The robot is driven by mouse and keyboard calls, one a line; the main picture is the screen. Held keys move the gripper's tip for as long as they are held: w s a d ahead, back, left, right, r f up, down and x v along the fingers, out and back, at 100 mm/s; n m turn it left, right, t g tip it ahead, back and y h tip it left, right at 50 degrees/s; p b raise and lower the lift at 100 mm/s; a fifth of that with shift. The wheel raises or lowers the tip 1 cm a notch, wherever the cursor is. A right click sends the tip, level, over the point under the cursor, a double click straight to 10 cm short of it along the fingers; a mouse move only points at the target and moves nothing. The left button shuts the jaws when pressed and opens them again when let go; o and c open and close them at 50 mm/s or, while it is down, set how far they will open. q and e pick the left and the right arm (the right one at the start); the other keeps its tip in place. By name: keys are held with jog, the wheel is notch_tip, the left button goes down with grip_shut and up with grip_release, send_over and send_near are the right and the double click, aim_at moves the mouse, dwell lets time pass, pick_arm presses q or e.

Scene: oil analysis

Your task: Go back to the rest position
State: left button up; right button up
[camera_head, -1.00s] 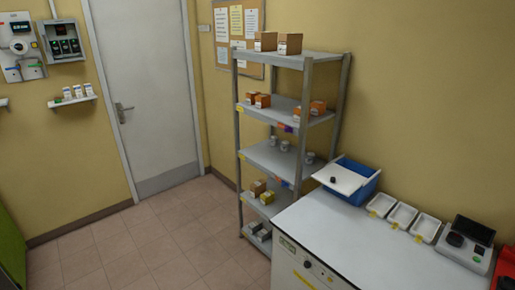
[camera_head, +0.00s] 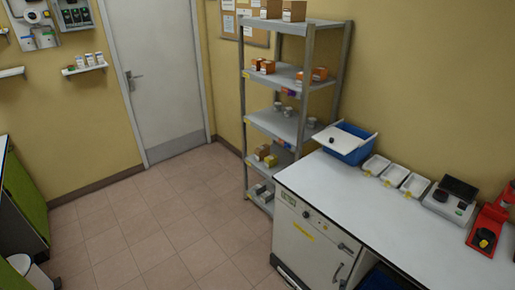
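Neither of my grippers shows in the head view, and no part of my arms is in sight. The view looks down on a room corner with a white-topped bench (camera_head: 330,196) at the right and a grey shelf unit (camera_head: 290,124) behind it.
A blue box with a white lid (camera_head: 352,148), white trays (camera_head: 394,176), a grey device (camera_head: 449,200) and a red device (camera_head: 490,228) stand on the bench. A closed door (camera_head: 152,75) is at the back. A green-sided counter (camera_head: 24,198) edges the left. The tiled floor (camera_head: 165,215) between is clear.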

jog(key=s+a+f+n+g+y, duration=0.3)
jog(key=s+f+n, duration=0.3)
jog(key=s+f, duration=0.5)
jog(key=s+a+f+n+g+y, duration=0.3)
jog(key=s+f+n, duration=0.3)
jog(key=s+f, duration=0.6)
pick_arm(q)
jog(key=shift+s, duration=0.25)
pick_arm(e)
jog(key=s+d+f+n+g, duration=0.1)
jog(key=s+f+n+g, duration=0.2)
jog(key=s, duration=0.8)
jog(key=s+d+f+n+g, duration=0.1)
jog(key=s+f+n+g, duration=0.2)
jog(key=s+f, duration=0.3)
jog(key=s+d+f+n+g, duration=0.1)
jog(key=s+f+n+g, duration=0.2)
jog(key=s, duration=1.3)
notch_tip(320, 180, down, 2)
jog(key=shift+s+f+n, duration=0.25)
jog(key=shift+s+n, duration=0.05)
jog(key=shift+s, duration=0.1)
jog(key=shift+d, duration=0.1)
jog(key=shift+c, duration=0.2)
